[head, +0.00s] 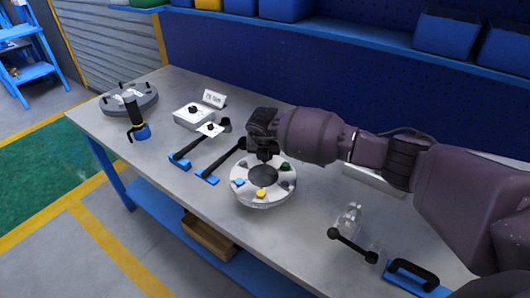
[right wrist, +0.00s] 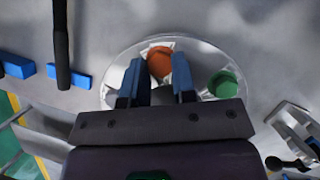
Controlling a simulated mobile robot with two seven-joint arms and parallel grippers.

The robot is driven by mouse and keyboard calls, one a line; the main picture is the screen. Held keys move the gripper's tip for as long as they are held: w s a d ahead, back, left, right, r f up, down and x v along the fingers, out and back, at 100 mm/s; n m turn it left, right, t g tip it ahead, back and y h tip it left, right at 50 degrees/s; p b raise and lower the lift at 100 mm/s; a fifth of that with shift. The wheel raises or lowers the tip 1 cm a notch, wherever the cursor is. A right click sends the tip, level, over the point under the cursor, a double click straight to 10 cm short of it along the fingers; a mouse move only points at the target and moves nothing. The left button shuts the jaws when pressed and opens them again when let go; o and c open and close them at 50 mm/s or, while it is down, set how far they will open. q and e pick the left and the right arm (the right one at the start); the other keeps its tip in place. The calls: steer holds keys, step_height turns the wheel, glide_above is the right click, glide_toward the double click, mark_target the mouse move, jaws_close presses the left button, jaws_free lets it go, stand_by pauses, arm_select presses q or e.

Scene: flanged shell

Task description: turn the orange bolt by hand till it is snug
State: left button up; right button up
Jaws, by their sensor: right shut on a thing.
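The round pale flanged shell (head: 247,197) stands on the bench with a dark centre and coloured bolts around its rim. A yellow bolt (head: 260,194), a blue bolt (head: 238,182) and a green bolt (head: 285,166) show on it. The orange bolt (right wrist: 160,62) sits on the rim in the right wrist view, beside the green one. My right gripper (right wrist: 155,75) is shut on the orange bolt, one blue finger on each side. In the head view my right gripper (head: 264,155) reaches down at the shell's far rim and hides the orange bolt. My left gripper is not in view.
Two black tools with blue ends (head: 208,177) lie left of the shell. Behind them are a white box (head: 193,117) and a small sign (head: 214,98). A grey flange (head: 143,101) stands far left. A black-handled blue tool (head: 410,276) lies at the right front.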

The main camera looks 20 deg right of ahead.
steer(key=shift+w+r, duration=0.2)
steer(key=shift+r, duration=0.15)
steer(key=o, duration=0.8)
steer(key=shift+s, duration=0.1)
steer(key=shift+o, duration=0.6)
steer(key=shift+f, duration=0.15)
steer(key=shift+s, duration=0.1)
steer(key=v, duration=1.1)
steer(key=shift+f, duration=0.1)
